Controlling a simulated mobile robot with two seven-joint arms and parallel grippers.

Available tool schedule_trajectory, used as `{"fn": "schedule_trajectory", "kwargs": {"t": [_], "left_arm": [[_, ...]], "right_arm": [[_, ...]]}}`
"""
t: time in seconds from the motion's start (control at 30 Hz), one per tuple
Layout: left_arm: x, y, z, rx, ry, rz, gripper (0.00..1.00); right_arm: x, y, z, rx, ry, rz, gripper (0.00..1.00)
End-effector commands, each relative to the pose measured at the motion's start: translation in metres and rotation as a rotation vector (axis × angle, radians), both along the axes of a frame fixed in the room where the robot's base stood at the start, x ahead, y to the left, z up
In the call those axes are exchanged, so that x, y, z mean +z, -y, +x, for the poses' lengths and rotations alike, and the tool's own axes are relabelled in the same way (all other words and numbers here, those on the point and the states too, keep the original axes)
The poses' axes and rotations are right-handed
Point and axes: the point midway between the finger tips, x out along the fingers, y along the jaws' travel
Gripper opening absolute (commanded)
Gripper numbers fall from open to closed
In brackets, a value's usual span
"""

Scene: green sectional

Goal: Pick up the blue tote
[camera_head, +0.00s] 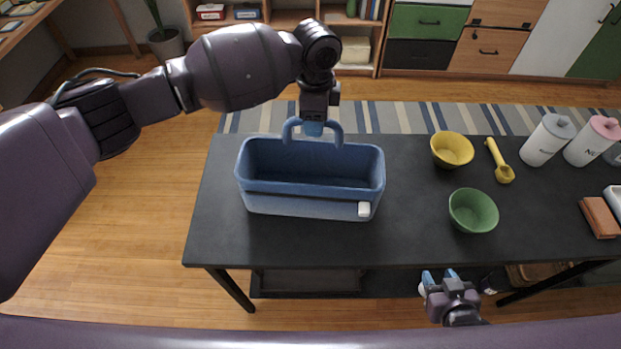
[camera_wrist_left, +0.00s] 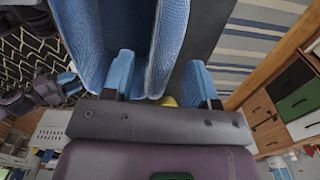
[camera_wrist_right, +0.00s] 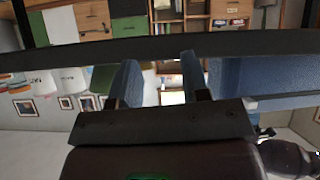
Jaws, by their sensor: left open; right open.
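The blue tote (camera_head: 310,206) stands upright on the dark table, left of its middle, with a looped handle at its far side and a small white tag on its near wall. My left gripper (camera_head: 313,128) is open at the far handle. In the left wrist view its fingers (camera_wrist_left: 162,80) stand either side of the tote's wall (camera_wrist_left: 170,45); I cannot tell whether they touch it. My right gripper (camera_head: 440,276) is open and empty at the table's near edge, right of the tote and apart from it. The tote shows at the right in the right wrist view (camera_wrist_right: 285,78).
On the table (camera_head: 405,235), right of the tote, are a yellow bowl (camera_head: 452,150), a green bowl (camera_head: 473,211), a yellow scoop (camera_head: 499,160), white canisters (camera_head: 547,140) and a brown block (camera_head: 599,217). Bare tabletop lies between tote and bowls. Cabinets stand behind.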

Motion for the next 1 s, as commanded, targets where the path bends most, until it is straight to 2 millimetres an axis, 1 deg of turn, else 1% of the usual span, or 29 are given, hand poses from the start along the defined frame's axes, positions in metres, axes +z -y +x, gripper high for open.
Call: {"fn": "schedule_trajectory", "kwargs": {"t": [0.03,0.1,0.33,0.67,0.7,0.9,1.0], "left_arm": [[-0.008,0.0,0.0,0.0,-0.003,0.0,0.53],[-0.012,0.0,0.0,0.0,-0.002,0.0,0.53],[-0.013,0.0,0.0,0.0,0.0,0.0,0.53],[-0.012,0.001,0.0,0.0,0.0,-0.001,0.03],[-0.012,0.001,0.0,0.0,0.001,-0.001,0.0],[-0.012,0.001,0.0,0.0,0.001,-0.001,0.0],[-0.007,0.001,0.0,0.0,0.002,-0.001,0.0]], "right_arm": [[0.0,-0.001,0.002,0.001,0.003,0.001,0.43],[0.001,-0.001,0.004,0.001,0.008,0.001,0.43],[0.004,-0.002,0.007,0.004,0.016,0.001,0.43],[0.0,-0.001,0.001,0.0,0.002,0.001,0.43],[-0.002,-0.001,0.0,-0.001,-0.001,0.002,0.43],[-0.005,0.0,-0.005,-0.004,-0.013,0.001,0.43],[-0.004,0.0,-0.005,-0.004,-0.012,0.001,0.43]]}}
